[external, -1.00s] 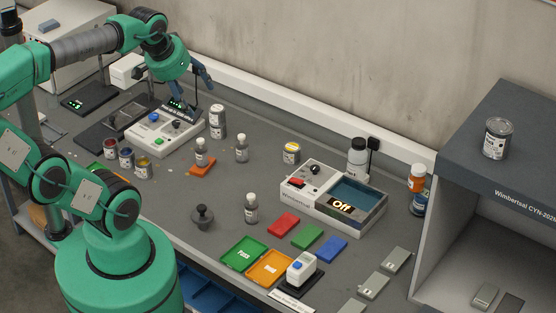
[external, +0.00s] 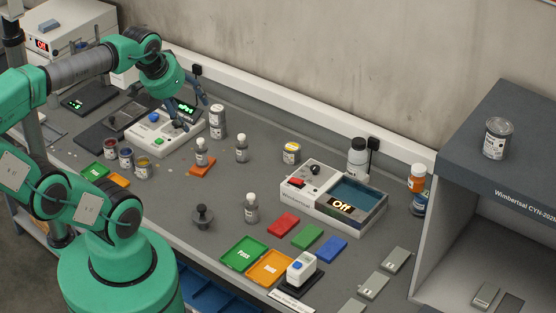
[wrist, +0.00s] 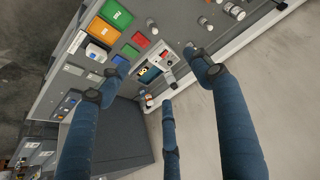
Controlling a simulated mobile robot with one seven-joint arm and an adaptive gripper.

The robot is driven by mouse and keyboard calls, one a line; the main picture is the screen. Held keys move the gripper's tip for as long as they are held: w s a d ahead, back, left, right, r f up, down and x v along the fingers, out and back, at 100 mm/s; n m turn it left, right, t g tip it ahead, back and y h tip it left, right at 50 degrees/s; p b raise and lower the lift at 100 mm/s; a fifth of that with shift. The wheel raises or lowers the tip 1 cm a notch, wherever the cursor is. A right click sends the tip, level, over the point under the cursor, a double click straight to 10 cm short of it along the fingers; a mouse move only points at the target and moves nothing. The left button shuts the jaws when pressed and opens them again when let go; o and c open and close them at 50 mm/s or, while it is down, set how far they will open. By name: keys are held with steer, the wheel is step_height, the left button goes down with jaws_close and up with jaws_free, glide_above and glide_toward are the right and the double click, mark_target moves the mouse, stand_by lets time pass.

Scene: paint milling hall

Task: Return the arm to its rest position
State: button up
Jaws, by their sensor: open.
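My green arm reaches over the left part of the bench from its base at lower left. My gripper (external: 188,110) is open and empty, with blue fingers spread, above the back of a white instrument (external: 150,141) with a lit green display. In the wrist view my gripper (wrist: 165,85) shows its blue fingers apart with nothing between them. Whether a fingertip touches the instrument cannot be told.
A Wimbertsal bath (external: 305,196) reading "Off" stands mid-bench. Several bottles and cans stand around it, including a grey can (external: 217,122) near my gripper. Coloured trays (external: 243,253) lie at the front. A grey booth (external: 480,170) stands at right; the wall runs behind.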

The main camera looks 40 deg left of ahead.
step_height(320, 180, down, 11)
steer(key=b, duration=1)
steer(key=shift+o, duration=0.5)
stand_by(0.6)
